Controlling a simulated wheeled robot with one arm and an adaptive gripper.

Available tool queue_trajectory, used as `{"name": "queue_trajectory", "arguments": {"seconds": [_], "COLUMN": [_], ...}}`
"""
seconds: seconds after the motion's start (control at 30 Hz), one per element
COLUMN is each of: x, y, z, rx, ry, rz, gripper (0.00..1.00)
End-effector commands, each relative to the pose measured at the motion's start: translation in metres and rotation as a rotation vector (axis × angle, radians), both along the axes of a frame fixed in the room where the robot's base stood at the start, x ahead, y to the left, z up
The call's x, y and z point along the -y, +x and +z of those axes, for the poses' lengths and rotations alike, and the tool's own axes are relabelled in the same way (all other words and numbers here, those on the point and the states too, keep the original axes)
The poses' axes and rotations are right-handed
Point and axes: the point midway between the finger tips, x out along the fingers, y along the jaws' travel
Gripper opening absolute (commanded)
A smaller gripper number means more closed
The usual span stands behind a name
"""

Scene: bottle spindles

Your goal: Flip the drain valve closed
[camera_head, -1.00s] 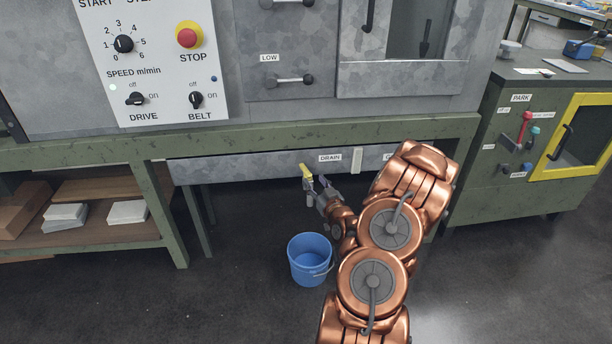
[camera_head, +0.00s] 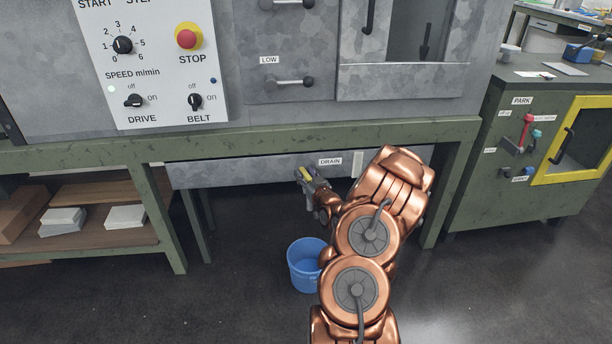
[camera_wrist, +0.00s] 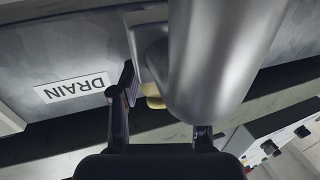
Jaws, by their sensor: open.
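The drain valve's yellow handle (camera_head: 306,174) shows at the front of the grey trough, left of the DRAIN label (camera_head: 330,161). My gripper (camera_head: 311,182) is at the handle, partly covering it. In the wrist view my gripper (camera_wrist: 162,118) has its two dark fingers apart. A large silver rounded body (camera_wrist: 215,55) fills the space ahead of them, and a bit of yellow handle (camera_wrist: 152,95) shows between the fingers, beside the left one. Whether a finger touches the handle I cannot tell.
A blue bucket (camera_head: 304,268) stands on the floor below the valve, partly behind my arm. The green bench frame (camera_head: 240,140) runs above the trough. A lower shelf (camera_head: 92,236) with boxes is at left, a green cabinet (camera_head: 475,190) at right.

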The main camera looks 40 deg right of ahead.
Motion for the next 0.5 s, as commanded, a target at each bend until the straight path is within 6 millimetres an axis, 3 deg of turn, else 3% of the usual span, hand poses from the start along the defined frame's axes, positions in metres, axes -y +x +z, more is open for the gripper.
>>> {"name": "queue_trajectory", "arguments": {"seconds": [0.2, 0.5], "x": [-0.0001, -0.0003], "y": [0.0, 0.0001], "z": [-0.0001, -0.0002], "rx": [-0.001, -0.001], "ry": [0.0, 0.0], "rz": [0.0, 0.001], "gripper": [0.45, 0.14]}}
